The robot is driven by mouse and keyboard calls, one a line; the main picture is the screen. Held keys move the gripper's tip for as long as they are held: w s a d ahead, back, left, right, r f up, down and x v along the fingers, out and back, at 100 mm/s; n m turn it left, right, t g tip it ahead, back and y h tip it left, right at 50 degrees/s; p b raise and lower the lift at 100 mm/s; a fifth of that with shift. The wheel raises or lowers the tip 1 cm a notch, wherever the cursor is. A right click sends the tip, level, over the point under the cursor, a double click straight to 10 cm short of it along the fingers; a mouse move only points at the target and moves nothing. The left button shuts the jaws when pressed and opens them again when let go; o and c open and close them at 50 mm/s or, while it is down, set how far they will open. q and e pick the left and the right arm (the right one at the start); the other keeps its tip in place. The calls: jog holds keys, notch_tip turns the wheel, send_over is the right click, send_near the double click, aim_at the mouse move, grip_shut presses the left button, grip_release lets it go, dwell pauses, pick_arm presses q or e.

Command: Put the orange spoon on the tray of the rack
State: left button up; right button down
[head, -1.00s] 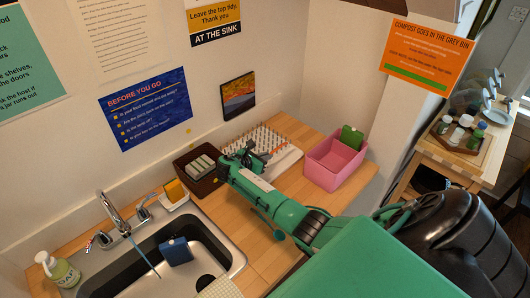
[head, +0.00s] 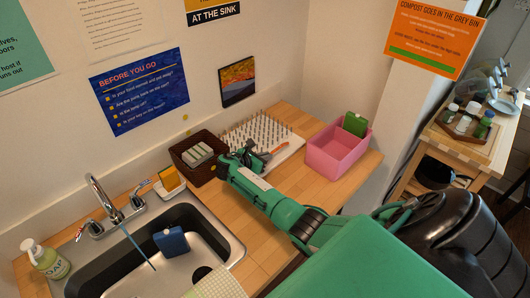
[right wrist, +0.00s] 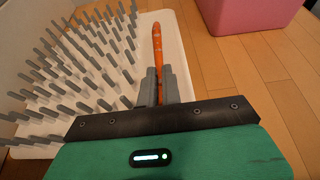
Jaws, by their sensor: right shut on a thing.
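The orange spoon (right wrist: 163,52) is between the fingers of my right gripper (right wrist: 158,88) in the right wrist view. Its far part points away over the white strip beside the pegs. My right gripper (head: 258,160) is shut on it at the rack's near edge in the head view, where a bit of orange (head: 279,147) shows past the fingers. The rack has a white tray (right wrist: 128,92) with rows of grey pegs. I cannot tell whether the spoon touches the tray. The part of the spoon behind the fingers is hidden. My left gripper is not in view.
A pink tub (head: 331,158) with a green block (head: 355,124) stands right of the rack. A dark brown box (head: 188,144) stands left of it. The sink (head: 218,235) is at the lower left. Bare wooden counter (right wrist: 262,85) lies between rack and tub.

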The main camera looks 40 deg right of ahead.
jog(key=shift+f+b, duration=0.3)
jog(key=shift+f, duration=0.45)
dwell(0.3)
jog(key=c, duration=1.5)
grip_release()
jog(key=shift+a+r, duration=0.1)
jog(key=shift+a, duration=0.15)
jog(key=b+v, duration=0.3)
jog(key=v, duration=0.9)
jog(key=shift+a+r, duration=0.1)
jog(key=shift+a, duration=0.05)
jog(key=shift+a+r, duration=0.3)
jog(key=shift+a, duration=0.15)
jog(key=shift+s, duration=0.1)
